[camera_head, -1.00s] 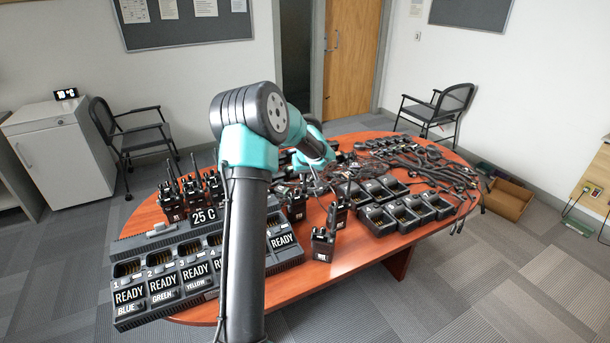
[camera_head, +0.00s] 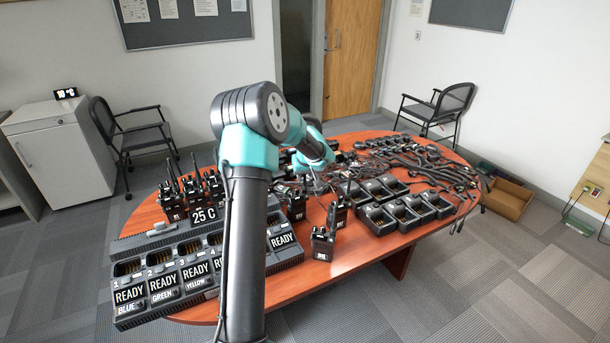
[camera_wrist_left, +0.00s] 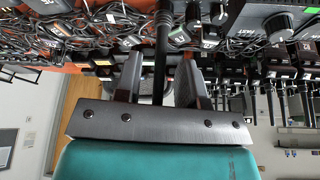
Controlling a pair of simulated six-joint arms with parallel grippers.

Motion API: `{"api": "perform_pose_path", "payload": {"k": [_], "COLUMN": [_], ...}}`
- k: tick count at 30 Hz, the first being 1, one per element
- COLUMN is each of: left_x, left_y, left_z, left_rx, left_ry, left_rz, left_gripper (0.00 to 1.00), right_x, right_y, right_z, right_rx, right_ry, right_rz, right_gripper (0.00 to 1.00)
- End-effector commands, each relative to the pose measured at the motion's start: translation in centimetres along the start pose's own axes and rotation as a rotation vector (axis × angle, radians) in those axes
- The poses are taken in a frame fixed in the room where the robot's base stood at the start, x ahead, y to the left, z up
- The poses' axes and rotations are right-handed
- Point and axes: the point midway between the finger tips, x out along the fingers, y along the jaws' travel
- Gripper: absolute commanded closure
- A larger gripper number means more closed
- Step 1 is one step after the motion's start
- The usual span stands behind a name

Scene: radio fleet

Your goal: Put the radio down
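My left arm covers the middle of the head view, and its wrist end points away over the table, with the fingertips hard to make out there. In the left wrist view my left gripper (camera_wrist_left: 162,62) has its two fingers apart. A thin black radio antenna (camera_wrist_left: 161,45) runs between them with a gap on both sides. The radio body under that antenna is not clear. In the head view a black radio (camera_head: 323,243) stands upright near the table's front edge, with another radio (camera_head: 338,214) behind it. My right gripper is not in view.
A multi-bay charger (camera_head: 285,246) with READY labels lies at the table's (camera_head: 340,262) front left. Several upright radios (camera_head: 190,190) stand behind it. Single chargers (camera_head: 405,213) and tangled headsets (camera_head: 430,165) cover the right side. Bare wood shows along the front edge.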

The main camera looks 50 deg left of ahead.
Motion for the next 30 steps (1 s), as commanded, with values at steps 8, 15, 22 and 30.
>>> {"api": "perform_pose_path", "payload": {"k": [8, 15, 22, 30], "left_x": [-2.3, -6.7, -10.7, -12.3], "left_y": [0.1, 0.0, 0.1, 0.0], "left_z": [-0.2, -0.1, -0.1, -0.1], "left_rx": [0.000, -0.001, 0.000, 0.000], "left_ry": [0.003, 0.003, 0.003, 0.000], "left_rz": [0.002, 0.003, 0.002, 0.001], "left_gripper": [0.64, 0.64, 0.64, 0.64], "right_x": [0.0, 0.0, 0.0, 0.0], "right_y": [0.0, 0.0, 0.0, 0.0], "right_z": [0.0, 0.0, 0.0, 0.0], "right_rx": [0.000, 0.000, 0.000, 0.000], "right_ry": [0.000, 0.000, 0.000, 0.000], "right_rz": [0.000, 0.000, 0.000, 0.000], "right_gripper": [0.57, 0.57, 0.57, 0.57]}}
